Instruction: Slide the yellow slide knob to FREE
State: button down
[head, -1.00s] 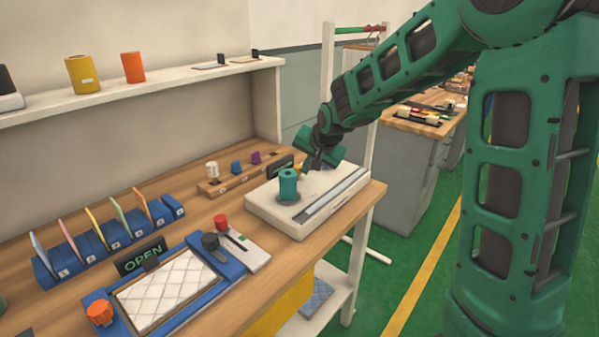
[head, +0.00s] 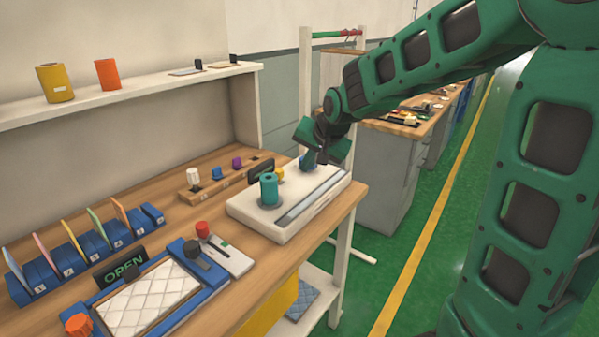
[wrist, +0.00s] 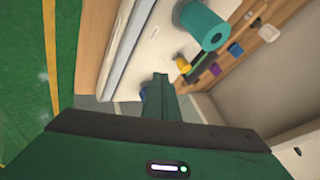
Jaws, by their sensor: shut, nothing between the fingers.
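The yellow slide knob (head: 279,174) stands on the white box (head: 262,217), behind the teal cylinder (head: 269,189). In the wrist view the yellow knob (wrist: 183,64) is right of and above my fingertips, apart from them. My gripper (head: 311,163) is shut and empty, pointing down over the far end of the white box, right of the yellow knob. In the wrist view my gripper (wrist: 161,82) shows its fingers together. A blue piece (head: 305,162) is partly hidden beside the fingers. A dark sign (head: 260,169) stands left of the yellow knob; its lettering is unreadable.
A wooden block with white, blue and purple knobs (head: 215,174) stands left of the white box. A quilted pad in a blue tray (head: 215,272), an OPEN sign (head: 121,267) and a red-knobbed panel (head: 232,262) are nearer.

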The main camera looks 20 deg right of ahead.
jog(key=shift+v, duration=1.8)
jog(key=shift+f, duration=0.1)
